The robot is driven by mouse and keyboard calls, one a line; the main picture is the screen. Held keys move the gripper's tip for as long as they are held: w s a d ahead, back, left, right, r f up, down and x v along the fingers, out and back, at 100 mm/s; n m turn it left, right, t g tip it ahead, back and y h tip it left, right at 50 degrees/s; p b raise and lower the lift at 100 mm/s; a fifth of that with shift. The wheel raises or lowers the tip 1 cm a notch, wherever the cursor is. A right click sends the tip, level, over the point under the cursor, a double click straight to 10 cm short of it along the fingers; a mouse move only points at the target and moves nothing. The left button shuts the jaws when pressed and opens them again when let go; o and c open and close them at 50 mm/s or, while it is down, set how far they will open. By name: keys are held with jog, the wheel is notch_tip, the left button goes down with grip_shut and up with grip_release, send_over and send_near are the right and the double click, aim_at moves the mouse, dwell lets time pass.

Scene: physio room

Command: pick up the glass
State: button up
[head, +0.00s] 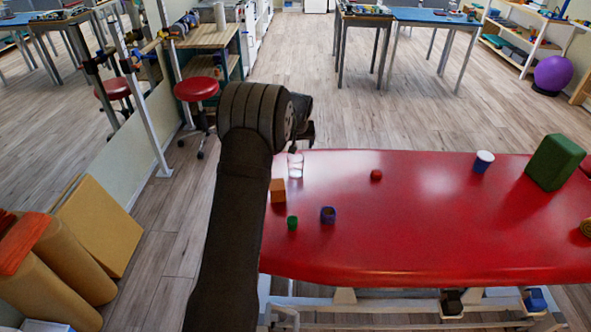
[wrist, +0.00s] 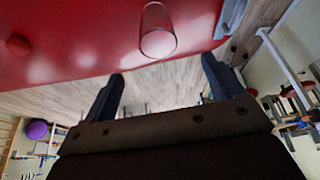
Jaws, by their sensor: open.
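The glass (head: 295,165) is a small clear tumbler near the far left edge of the red table (head: 420,240). In the head view it stands just below my gripper (head: 308,132), which partly overlaps the space above it. In the wrist view the glass (wrist: 158,30) shows at the top, ahead of the two dark fingers and apart from them. My gripper (wrist: 163,82) is open, with nothing between its fingers.
A wooden block (head: 277,190), a green cup (head: 292,223) and a purple cup (head: 328,214) stand close to the glass. A red block (head: 376,175), a blue-and-white cup (head: 483,161) and a green block (head: 555,162) are further right. The table's middle is clear.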

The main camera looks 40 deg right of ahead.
send_near(295, 160)
notch_tip(295, 160, down, 2)
jog(key=a, duration=0.1)
jog(key=shift+s+x, duration=0.2)
jog(key=shift+x, duration=1.05)
jog(key=shift+s+x, duration=0.15)
jog(key=shift+x, duration=1.05)
jog(key=shift+d, duration=0.1)
jog(key=c, duration=1.3)
